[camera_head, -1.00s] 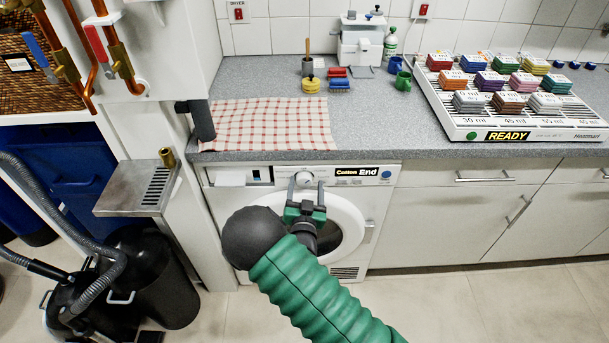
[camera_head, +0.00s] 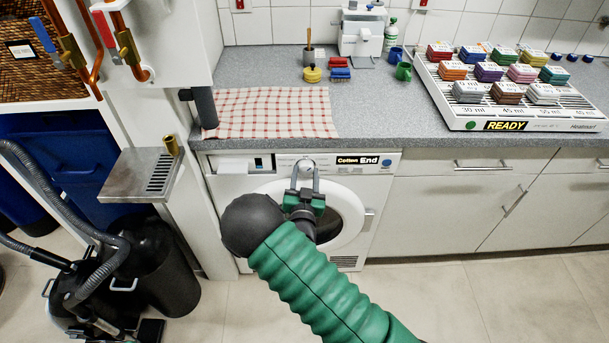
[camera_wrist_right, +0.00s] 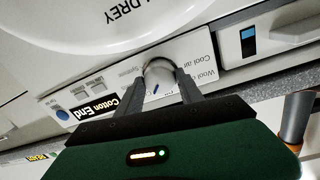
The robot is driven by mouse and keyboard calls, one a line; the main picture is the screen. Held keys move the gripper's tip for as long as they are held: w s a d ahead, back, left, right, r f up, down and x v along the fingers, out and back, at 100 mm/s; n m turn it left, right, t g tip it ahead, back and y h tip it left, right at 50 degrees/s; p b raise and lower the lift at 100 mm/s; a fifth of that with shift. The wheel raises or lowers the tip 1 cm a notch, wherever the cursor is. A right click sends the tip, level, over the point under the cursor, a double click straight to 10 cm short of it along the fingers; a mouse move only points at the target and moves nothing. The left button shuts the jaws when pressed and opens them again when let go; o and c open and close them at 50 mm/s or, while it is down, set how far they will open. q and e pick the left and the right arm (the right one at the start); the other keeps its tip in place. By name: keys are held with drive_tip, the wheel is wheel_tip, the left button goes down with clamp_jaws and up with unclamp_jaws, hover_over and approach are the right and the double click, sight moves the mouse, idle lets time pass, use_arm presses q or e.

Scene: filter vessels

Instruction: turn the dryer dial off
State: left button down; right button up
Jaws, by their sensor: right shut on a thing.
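The dryer (camera_head: 225,190) is a white front-loading machine under the counter. Its display (camera_head: 357,160) reads "Cotton End". The dial (camera_head: 307,166) is on the control panel left of the display. My right gripper (camera_head: 306,167) is at the dial, its two grey fingers shut on it from either side. In the right wrist view the round silver dial (camera_wrist_right: 158,72) sits between the fingertips, with a dark mark on its face. The fingers hide part of the dial and of the printing around it. My left gripper is not in view.
A checked cloth (camera_head: 270,112) lies on the counter (camera_head: 420,138) above the dryer. A heating tray (camera_head: 450,118) with coloured blocks stands to the right. A metal drip shelf (camera_head: 125,185) and a black vacuum cleaner (camera_head: 160,270) are at the left.

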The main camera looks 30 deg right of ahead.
drive_tip(key=shift+n, duration=0.7)
drive_tip(key=n, duration=0.3)
drive_tip(key=shift+a+n+p, duration=0.1)
drive_tip(key=shift+n+p, duration=0.3)
drive_tip(key=shift+n, duration=1.7)
drive_tip(key=shift+f+t, duration=0.1)
drive_tip(key=shift+t, duration=0.2)
drive_tip(key=o, duration=1.4)
drive_tip(key=shift+w, duration=0.1)
